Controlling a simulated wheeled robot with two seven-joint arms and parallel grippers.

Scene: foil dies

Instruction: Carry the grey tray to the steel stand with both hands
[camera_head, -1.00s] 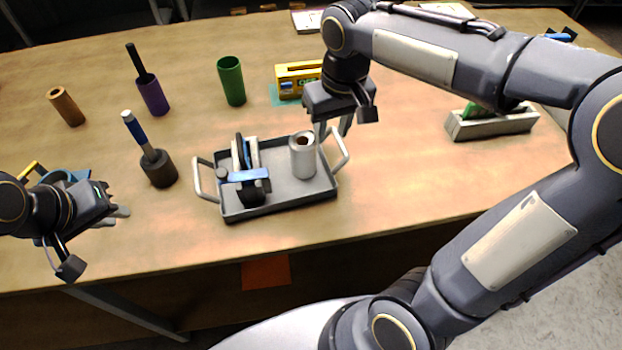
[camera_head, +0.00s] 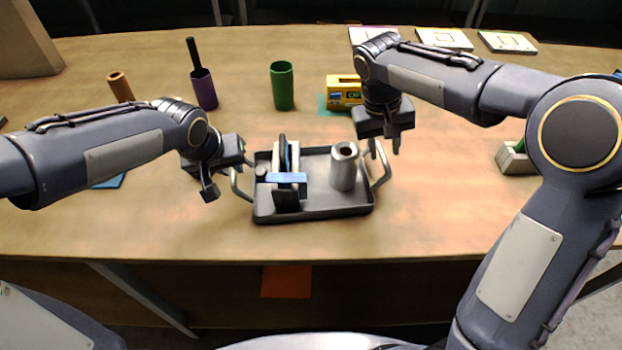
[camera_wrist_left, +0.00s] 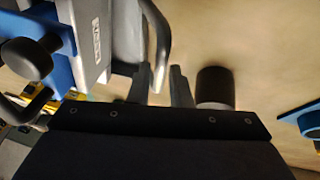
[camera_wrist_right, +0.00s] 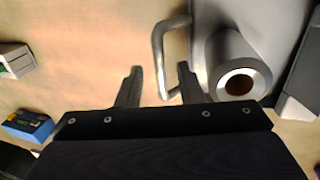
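The grey tray (camera_head: 325,211) sits on the wooden table and carries a grey cylinder (camera_head: 343,172) and a black-and-blue device (camera_head: 286,180). My left gripper (camera_head: 228,178) is open at the tray's left handle (camera_head: 238,186); in the left wrist view its fingertips (camera_wrist_left: 158,72) have the handle (camera_wrist_left: 161,45) between or just beyond them. My right gripper (camera_head: 384,148) is open over the right handle (camera_head: 381,168); in the right wrist view the handle (camera_wrist_right: 158,55) lies near its fingertips (camera_wrist_right: 160,70). Contact is unclear at both. I cannot pick out the steel stand.
Behind the tray stand a green cup (camera_head: 282,88), a purple cup (camera_head: 204,90), a brown cylinder (camera_head: 120,87) and a yellow device (camera_head: 344,92). A grey holder (camera_head: 514,160) is at the right. The table in front of the tray is clear.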

